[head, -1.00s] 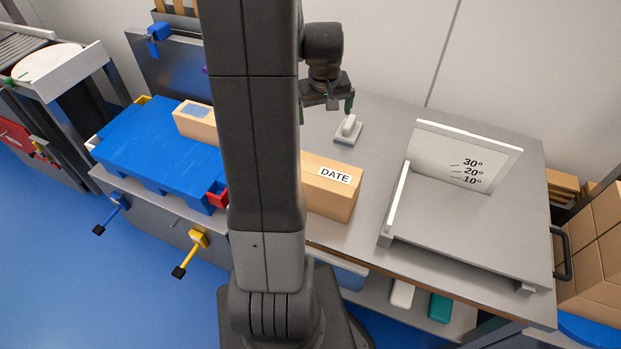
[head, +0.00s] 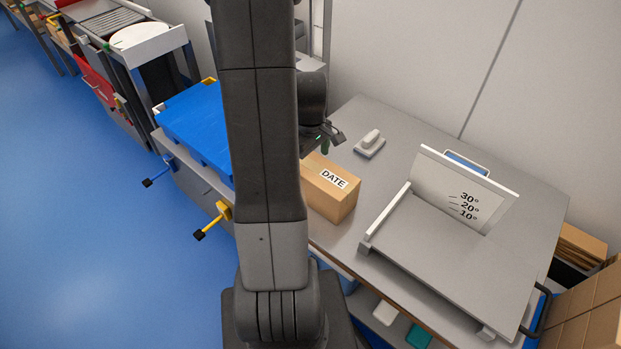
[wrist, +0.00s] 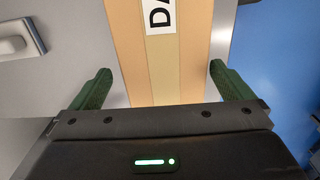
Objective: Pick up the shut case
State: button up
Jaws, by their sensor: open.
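The shut case is a tan cardboard box (head: 331,190) with a white DATE label, on the grey table right of my arm in the head view. My arm hides its left end. In the wrist view the case (wrist: 185,72) runs up the middle with its tape strip and part of the label showing. My gripper (wrist: 160,85) is open, with one green finger on each side of the case and gaps between. In the head view my gripper (head: 326,142) is partly hidden behind my arm, at the case's far end. I cannot tell its height over the case.
A white-topped block (head: 370,144) stands behind the case. A tilted grey stand with an angle scale (head: 440,260) is to the right. A blue slotted board (head: 195,125) lies left of my arm. Table between block and stand is clear.

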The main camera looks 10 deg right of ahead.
jog(key=shift+s+f, duration=0.2)
jog(key=shift+f, duration=1.35)
jog(key=shift+s+f, duration=0.15)
jog(key=shift+f, duration=1.4)
jog(key=shift+c, duration=0.4)
jog(key=shift+r, duration=0.1)
jog(key=c, duration=1.9)
